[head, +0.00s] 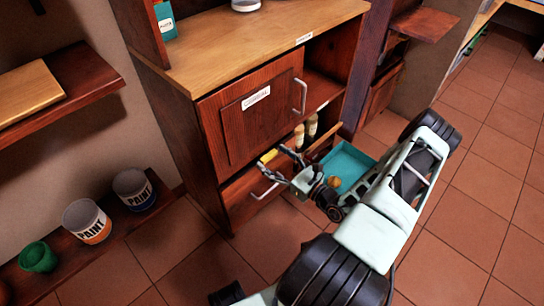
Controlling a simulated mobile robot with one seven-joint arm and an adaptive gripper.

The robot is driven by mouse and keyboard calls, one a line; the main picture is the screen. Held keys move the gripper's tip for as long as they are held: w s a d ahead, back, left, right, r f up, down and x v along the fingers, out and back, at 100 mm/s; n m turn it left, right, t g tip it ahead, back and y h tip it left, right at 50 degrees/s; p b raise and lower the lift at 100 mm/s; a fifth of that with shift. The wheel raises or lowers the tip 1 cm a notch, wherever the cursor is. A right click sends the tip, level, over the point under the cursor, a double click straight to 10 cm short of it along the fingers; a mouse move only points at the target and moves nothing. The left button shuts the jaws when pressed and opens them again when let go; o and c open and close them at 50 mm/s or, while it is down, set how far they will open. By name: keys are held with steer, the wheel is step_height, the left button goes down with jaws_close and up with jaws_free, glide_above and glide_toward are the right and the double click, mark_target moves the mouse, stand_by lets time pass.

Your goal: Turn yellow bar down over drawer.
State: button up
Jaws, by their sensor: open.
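The yellow bar (268,156) is a small piece at the lower edge of the cabinet door, just above the closed lower drawer (240,199). The drawer has a curved metal handle (264,191). My gripper (276,164) is open, with its fingertips close to the yellow bar at its right. I cannot tell whether a finger touches the bar. The gripper and arm hide part of the drawer front and perhaps part of the bar.
A wooden cabinet door (237,118) with a metal handle is shut above. To the right, an open drawer with a teal inside (349,160) sticks out under my arm. Two bottles (305,132) stand in the open shelf. Paint cans (87,221) stand on a low shelf at left.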

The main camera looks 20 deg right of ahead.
steer(key=c, duration=1.2)
steer(key=shift+o, duration=0.2)
steer(key=shift+m, duration=0.4)
steer(key=m, duration=0.3)
steer(key=shift+d+f+m+p, duration=0.1)
steer(key=shift+f+m+p, duration=0.1)
steer(key=shift+m+p, duration=0.2)
steer(key=m, duration=0.4)
steer(key=shift+f, duration=0.35)
steer(key=shift+a+f+m, duration=0.1)
steer(key=shift+f+m, duration=0.05)
steer(key=shift+m, duration=1.4)
steer(key=shift+a+f+m, duration=0.15)
steer(key=shift+f+m, duration=0.05)
steer(key=shift+m, duration=1.4)
steer(key=shift+a+f+m, duration=0.1)
steer(key=shift+f+m, duration=0.05)
steer(key=shift+m, duration=1.4)
